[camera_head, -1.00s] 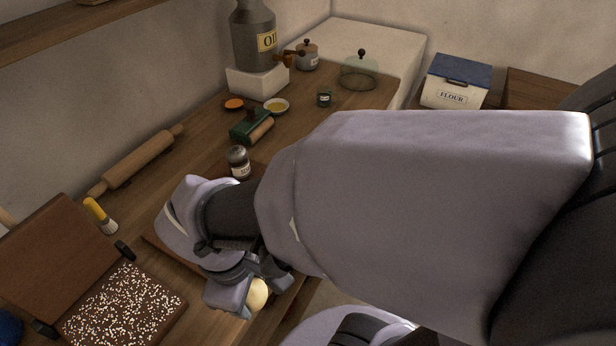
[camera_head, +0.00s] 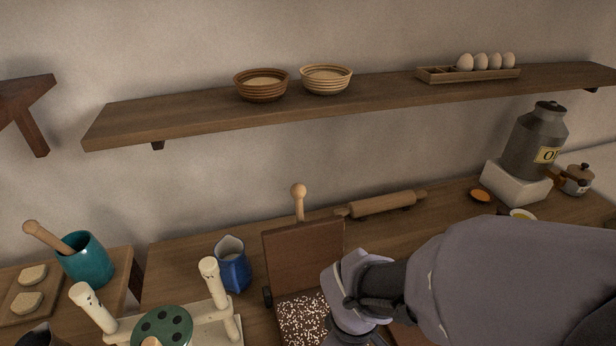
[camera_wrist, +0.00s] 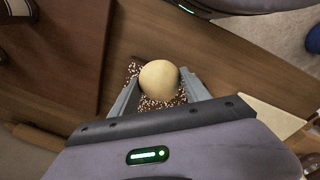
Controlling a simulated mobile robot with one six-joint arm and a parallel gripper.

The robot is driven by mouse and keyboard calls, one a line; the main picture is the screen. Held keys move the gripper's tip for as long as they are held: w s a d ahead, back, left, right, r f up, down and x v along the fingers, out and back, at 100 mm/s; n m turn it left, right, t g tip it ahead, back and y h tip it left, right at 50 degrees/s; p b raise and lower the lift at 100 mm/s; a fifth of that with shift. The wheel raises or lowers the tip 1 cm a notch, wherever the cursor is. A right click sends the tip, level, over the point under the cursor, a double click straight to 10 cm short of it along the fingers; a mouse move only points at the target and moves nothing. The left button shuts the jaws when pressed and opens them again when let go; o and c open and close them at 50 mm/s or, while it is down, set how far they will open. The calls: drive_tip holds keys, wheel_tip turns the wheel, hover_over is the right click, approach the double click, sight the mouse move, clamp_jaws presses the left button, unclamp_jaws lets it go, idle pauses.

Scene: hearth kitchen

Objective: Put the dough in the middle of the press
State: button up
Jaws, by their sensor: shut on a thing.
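The press stands open on the counter. Its brown lid (camera_head: 305,250) is raised at the back, and its speckled base (camera_head: 300,320) lies in front, partly hidden by my arm. In the wrist view, my gripper (camera_wrist: 160,82) is shut on the round, pale dough ball (camera_wrist: 158,76), one finger on each side. A strip of the speckled base (camera_wrist: 165,104) shows behind and around the dough. I cannot tell the height of the dough above it. In the head view, my wrist is at the right edge of the press; the dough and fingertips are hidden.
A blue jug (camera_head: 232,266) and a cream stand with two posts (camera_head: 222,318) are left of the press. A rolling pin (camera_head: 382,205) lies behind to the right. A teal mortar (camera_head: 86,262) is at far left. A shelf (camera_head: 370,103) with bowls and eggs runs above.

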drive_tip(key=b, duration=0.2)
hover_over(321, 327)
drive_tip(key=shift+s+f, duration=0.2)
drive_tip(key=shift+f, duration=0.45)
wheel_tip(321, 327, down, 4)
drive_tip(key=b, duration=0.3)
drive_tip(key=shift+w+r, duration=0.1)
drive_tip(key=shift+r, duration=0.2)
drive_tip(key=shift+f, duration=0.15)
drive_tip(key=o, duration=1)
